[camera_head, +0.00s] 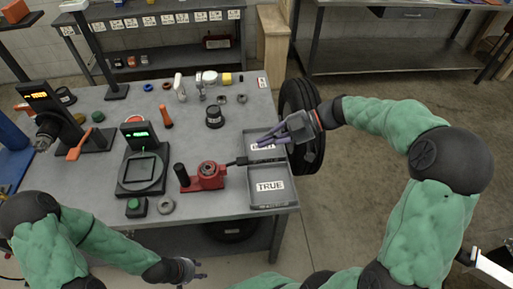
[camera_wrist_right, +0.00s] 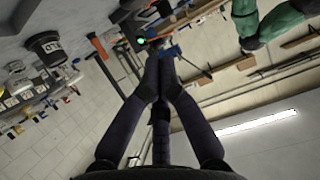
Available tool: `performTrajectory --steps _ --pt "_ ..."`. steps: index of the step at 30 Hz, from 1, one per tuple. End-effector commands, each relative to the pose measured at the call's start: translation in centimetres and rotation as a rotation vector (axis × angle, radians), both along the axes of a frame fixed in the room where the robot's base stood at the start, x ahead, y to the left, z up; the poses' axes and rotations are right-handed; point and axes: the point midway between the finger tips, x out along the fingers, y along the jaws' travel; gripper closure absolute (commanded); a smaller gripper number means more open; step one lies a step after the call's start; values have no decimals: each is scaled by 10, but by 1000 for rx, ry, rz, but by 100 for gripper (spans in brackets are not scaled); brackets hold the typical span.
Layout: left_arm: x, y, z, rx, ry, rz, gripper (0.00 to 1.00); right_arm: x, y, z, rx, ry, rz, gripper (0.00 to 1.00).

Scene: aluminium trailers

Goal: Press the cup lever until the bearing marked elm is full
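A red device with a round cup (camera_head: 209,168) stands near the front middle of the bench. A black-knobbed lever (camera_head: 180,172) rises at its left side. I cannot make out a bearing marked elm; what sits in the cup is too small to tell. My right gripper (camera_head: 262,143) is over the upper grey tray, right of the red device and apart from it. Its dark fingers also show in the right wrist view (camera_wrist_right: 158,58), close together at the tips with nothing seen between them. My left gripper (camera_head: 197,272) is low in front of the bench, below the red device; its fingers are small.
A lower tray marked TRUE (camera_head: 270,199) lies at the bench's right edge, below the upper tray (camera_head: 252,154), whose label is partly hidden. A scale with a green display (camera_head: 140,170) and a green button (camera_head: 136,206) stand left. A tyre (camera_head: 301,100) stands beside the bench.

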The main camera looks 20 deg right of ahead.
Motion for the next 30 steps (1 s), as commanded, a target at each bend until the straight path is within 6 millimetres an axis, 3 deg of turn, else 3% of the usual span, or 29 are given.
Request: performTrajectory --steps 3,10,30 --pt "0 0 7 0 1 0 60 -4 -18 16 -2 -2 -3 100" --pt "-1 0 12 0 1 0 60 -10 -36 31 -2 -2 -1 100" --pt "-1 0 12 0 1 0 60 -11 -39 33 -1 -2 0 100"
